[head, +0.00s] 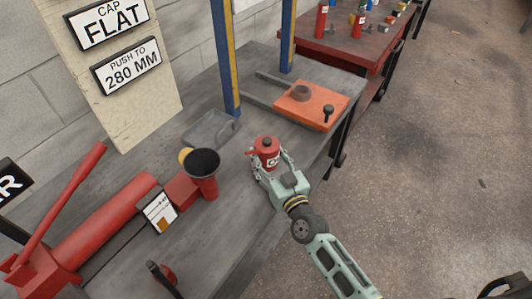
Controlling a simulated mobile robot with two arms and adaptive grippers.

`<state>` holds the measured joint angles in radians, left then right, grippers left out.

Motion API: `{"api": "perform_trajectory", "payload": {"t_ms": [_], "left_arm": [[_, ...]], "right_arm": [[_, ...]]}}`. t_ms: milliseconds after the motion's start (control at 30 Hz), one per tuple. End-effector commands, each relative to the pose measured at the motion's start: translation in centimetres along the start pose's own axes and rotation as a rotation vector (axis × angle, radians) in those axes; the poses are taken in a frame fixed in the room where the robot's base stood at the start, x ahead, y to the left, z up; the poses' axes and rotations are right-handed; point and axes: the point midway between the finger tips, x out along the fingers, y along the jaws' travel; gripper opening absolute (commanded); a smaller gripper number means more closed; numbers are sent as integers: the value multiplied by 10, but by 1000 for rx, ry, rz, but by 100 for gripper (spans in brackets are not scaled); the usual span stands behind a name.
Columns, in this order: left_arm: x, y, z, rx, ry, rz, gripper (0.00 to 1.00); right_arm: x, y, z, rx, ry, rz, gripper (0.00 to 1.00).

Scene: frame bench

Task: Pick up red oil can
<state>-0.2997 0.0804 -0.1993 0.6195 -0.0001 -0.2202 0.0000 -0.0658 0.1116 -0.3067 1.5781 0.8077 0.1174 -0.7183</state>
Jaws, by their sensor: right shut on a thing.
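Part of the can's lower body is hidden by the gripper. I cannot tell whether the can touches the bench.
Blue and yellow posts (226,60) rise at the back. A red press (100,220) fills the left.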

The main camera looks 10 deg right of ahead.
Motion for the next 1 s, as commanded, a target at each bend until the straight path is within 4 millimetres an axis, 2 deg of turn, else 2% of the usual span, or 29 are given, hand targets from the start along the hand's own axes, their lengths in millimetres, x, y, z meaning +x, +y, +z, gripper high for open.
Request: {"api": "perform_trajectory", "payload": {"t_ms": [367,533,667,1000], "left_arm": [[-2,0,0,1,0,0,88],[-9,0,-1,1,0,1,88],[-18,0,-2,1,0,1,88],[-15,1,-2,1,1,1,88]], "right_arm": [[1,0,-7,2,7,1,12],[1,0,-24,3,8,2,12],[1,0,-48,5,10,3,12],[-1,70,-85,-6,7,2,12]]}}
